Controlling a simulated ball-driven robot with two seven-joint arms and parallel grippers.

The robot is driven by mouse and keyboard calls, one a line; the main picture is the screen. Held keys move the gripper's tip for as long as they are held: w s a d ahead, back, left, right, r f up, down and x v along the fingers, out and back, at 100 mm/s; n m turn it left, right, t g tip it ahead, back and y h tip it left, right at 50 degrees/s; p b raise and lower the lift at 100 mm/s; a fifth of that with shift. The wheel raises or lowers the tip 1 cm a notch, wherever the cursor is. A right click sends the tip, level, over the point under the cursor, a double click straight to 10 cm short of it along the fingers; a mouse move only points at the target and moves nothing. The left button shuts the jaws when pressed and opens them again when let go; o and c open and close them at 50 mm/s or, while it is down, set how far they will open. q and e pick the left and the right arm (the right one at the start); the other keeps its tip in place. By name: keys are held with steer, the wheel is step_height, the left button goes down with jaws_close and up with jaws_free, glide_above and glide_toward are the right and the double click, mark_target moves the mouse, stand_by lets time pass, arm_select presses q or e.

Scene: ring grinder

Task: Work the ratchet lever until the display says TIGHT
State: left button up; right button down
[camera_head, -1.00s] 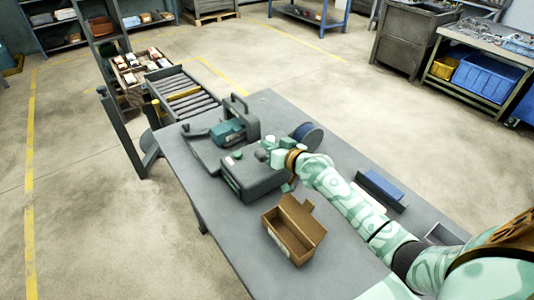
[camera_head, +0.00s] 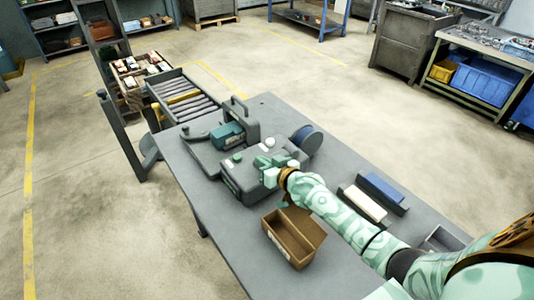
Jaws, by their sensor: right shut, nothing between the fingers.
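A grey boxy machine (camera_head: 235,183) sits on the grey table, with a small green button (camera_head: 237,158) and a pale round knob (camera_head: 270,142) on top. A handled grey unit with a teal part (camera_head: 228,133) stands behind it. My right gripper (camera_head: 268,165) is shut and empty at the right end of the boxy machine, in front of the knob. Whether it touches the machine is unclear. I cannot make out the ratchet lever or any display text; my gripper and arm hide part of that side. My left gripper is not in view.
An open brown box (camera_head: 287,251) stands near the table's front edge, below my right wrist. Blue and white blocks (camera_head: 381,188) lie in holders to the right. A roller conveyor (camera_head: 187,98) adjoins the table's far left.

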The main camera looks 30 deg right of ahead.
stand_by(0.4)
